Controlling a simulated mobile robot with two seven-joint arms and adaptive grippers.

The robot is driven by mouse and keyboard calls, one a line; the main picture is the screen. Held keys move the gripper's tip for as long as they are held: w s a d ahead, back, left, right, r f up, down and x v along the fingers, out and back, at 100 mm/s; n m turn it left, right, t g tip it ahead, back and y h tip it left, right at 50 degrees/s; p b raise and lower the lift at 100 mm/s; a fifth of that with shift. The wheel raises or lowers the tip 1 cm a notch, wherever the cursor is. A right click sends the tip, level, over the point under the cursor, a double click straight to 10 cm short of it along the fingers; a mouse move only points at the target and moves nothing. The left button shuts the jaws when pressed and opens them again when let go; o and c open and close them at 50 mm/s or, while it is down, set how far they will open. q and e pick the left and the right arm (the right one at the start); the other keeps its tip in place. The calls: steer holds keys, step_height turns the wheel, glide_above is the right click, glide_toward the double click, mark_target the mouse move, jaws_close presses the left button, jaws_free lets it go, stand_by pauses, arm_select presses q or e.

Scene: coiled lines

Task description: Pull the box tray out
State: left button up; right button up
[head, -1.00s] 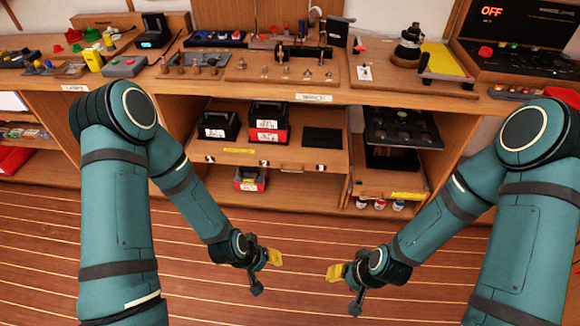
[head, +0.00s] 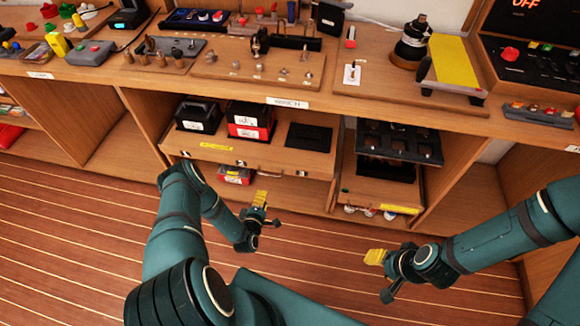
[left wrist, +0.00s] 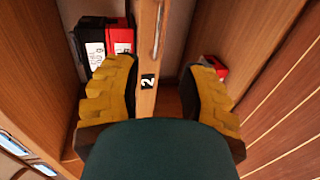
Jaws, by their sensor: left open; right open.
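The box tray (head: 268,156) is a wooden pull-out shelf under the bench. It carries a black box (head: 198,114), a red-and-black box (head: 249,119) and a flat black piece (head: 308,138). My left gripper (head: 260,197) is open and empty, just in front of and below the tray's front edge. In the left wrist view, the tray front (left wrist: 149,50) with a pale handle bar and a "2" label shows between the open yellow fingers (left wrist: 160,68), apart from them. My right gripper (head: 376,257) is open and empty over the floor, right of and below the tray.
A second tray (head: 383,185) with a dark compartmented rack (head: 400,143) stands right of the box tray. A red box (head: 235,174) sits on the shelf below. The bench top (head: 340,95) above is crowded with tools. The striped floor (head: 330,240) in front is clear.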

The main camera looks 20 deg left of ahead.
mark_target(270, 175)
arm_select(q)
steer(key=b+x, duration=0.3)
steer(key=x, duration=1)
steer(key=shift+w+a+r+b, duration=0.1)
steer(key=shift+w+a+b, duration=0.15)
steer(key=shift+w+b, duration=0.15)
jaws_close()
